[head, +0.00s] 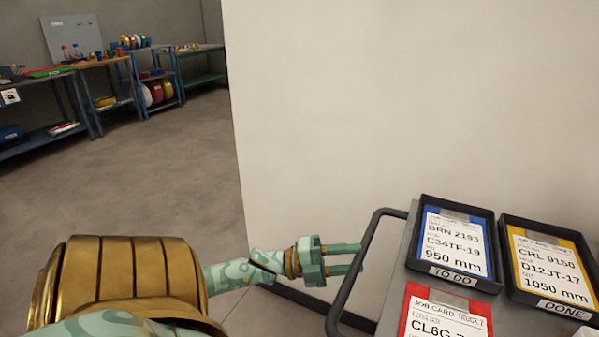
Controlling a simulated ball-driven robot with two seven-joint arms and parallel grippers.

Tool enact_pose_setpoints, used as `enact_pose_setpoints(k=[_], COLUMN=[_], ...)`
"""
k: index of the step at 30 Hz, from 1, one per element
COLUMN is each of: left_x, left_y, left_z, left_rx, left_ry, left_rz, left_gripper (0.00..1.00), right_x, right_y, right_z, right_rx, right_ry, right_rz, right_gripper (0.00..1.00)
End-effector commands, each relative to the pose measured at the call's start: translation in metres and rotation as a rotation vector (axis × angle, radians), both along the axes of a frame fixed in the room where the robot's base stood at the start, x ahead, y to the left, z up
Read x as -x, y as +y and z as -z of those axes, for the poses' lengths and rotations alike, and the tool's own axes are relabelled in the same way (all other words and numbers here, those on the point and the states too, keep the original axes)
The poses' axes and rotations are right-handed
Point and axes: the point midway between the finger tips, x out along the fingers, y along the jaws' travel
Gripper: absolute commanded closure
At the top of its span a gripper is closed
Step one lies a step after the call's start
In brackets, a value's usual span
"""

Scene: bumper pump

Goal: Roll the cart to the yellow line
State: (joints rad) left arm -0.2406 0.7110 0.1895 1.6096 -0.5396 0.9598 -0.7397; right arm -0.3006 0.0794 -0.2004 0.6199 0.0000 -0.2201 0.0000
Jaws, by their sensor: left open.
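The cart (392,297) is at the lower right, with a grey top and a dark tubular handle (341,300) on its left side. My left gripper (354,258) comes in from the left, its two green fingers open. The fingertips are at the handle's bar; I cannot tell whether they touch it. My right gripper is not in view. The yellow line is not in view. The cart's wheels and lower part are hidden or out of frame.
On the cart lie a TO DO tray (412,255) with a blue card, a DONE tray (509,275) with a yellow card, and a red job card (416,296). A pale wall (330,110) stands behind. Open grey floor (130,190) lies left, with workbenches (104,62) beyond.

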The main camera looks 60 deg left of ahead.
Motion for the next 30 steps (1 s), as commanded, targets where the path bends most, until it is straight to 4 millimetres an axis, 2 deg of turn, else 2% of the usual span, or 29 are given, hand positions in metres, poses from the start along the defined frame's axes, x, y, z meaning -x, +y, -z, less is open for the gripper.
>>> enact_pose_setpoints(k=[6, 13, 19, 30], left_x=[0.051, 0.091, 0.104, 0.105], left_y=[0.034, 0.06, 0.068, 0.069], left_z=[0.011, 0.02, 0.023, 0.023], left_rx=[-0.001, -0.001, -0.002, -0.001], left_ry=[0.005, 0.003, 0.001, 0.001], left_rz=[-0.004, -0.004, -0.002, -0.002], left_gripper=[0.59, 0.59, 0.59, 0.59], right_x=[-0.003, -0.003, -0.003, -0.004], right_y=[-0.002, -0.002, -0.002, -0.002], right_z=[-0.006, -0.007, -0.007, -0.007], right_rx=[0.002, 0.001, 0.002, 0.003], right_ry=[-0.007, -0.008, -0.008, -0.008], right_rz=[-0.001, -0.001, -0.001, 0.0], right_gripper=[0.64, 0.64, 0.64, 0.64])
